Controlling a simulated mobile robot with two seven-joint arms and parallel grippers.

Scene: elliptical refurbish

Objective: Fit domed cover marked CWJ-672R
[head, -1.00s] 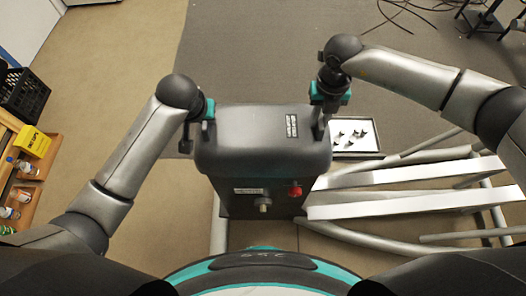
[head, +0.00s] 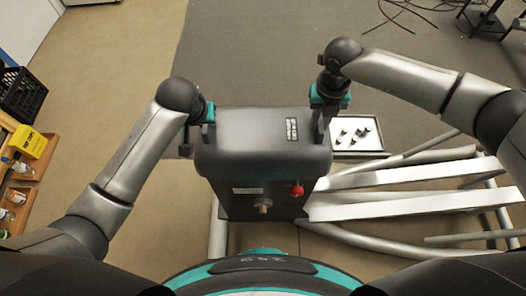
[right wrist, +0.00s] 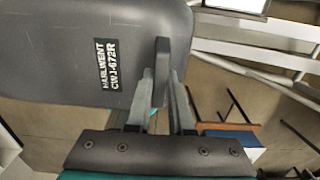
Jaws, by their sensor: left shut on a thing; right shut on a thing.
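The dark grey domed cover (head: 255,140) sits over the top of a dark box-shaped housing (head: 235,207) in the head view; I cannot tell whether it is fully seated. My right gripper (head: 321,122) is shut on the cover's right edge. In the right wrist view its fingers (right wrist: 161,95) stand on either side of an upright tab at that edge.
The housing front bears a red knob (head: 297,189) and a pale knob (head: 264,204). White and grey machine rails (head: 410,200) extend to the right. A tray (head: 374,149) with several small parts lies behind them. A shelf with a yellow box (head: 29,143) and a black crate (head: 22,93) stand at left.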

